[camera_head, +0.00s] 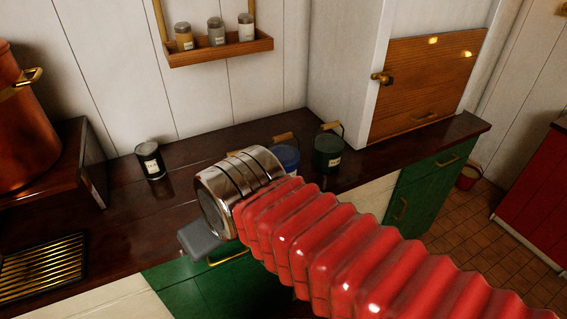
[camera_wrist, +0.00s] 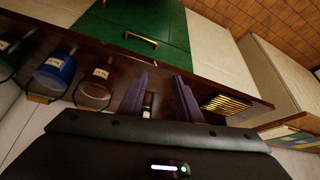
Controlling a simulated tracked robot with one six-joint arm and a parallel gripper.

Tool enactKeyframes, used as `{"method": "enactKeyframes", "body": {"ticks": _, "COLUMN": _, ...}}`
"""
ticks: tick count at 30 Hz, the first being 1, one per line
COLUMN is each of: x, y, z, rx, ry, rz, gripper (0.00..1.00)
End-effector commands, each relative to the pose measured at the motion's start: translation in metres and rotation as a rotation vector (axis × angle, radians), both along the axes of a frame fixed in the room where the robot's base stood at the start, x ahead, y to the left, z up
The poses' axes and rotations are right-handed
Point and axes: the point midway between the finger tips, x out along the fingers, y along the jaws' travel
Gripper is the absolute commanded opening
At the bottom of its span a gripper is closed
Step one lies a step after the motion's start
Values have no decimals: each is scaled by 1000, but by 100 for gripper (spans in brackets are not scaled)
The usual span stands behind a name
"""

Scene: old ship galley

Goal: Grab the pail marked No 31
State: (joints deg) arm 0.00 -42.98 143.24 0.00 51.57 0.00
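Several small pails with wooden handles and pale labels stand in a row on the dark counter; I cannot read any number. In the head view a green pail (camera_head: 328,150) and a blue pail (camera_head: 288,158) show behind my wrist, which partly hides the blue one. The wrist view shows the blue pail (camera_wrist: 54,72) and a brown pail (camera_wrist: 95,88) left of my fingers. My gripper (camera_wrist: 160,76) is open, its two purple-grey fingers apart and apparently empty. In the head view a grey finger of my gripper (camera_head: 200,242) shows at the counter's front edge.
A black labelled jar (camera_head: 150,160) stands on the counter (camera_head: 185,185) to the left; a small jar (camera_wrist: 147,106) shows beyond my fingers. A copper pot (camera_head: 22,110) and brass grate (camera_head: 45,268) are at left. A spice shelf (camera_head: 220,52) hangs above. A reddish pail (camera_head: 468,177) stands on the floor.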

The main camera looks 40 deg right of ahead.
Motion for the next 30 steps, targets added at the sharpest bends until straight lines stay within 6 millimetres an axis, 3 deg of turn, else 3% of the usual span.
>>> {"method": "enactKeyframes", "body": {"ticks": 5, "x": 0, "y": 0, "z": 0, "rx": 0, "ry": 0, "rz": 0, "gripper": 31}}
{"method": "enactKeyframes", "body": {"ticks": 12, "x": 12, "y": -16, "z": -1, "rx": -24, "ry": -24, "rz": -40, "gripper": 48}}
{"method": "enactKeyframes", "body": {"ticks": 17, "x": 41, "y": -63, "z": -2, "rx": -89, "ry": -93, "rz": -138, "gripper": 59}}
{"method": "enactKeyframes", "body": {"ticks": 24, "x": 88, "y": -152, "z": -2, "rx": -216, "ry": -244, "rz": -276, "gripper": 76}}
{"method": "enactKeyframes", "body": {"ticks": 30, "x": 112, "y": -216, "z": -4, "rx": -289, "ry": -359, "rz": -324, "gripper": 90}}
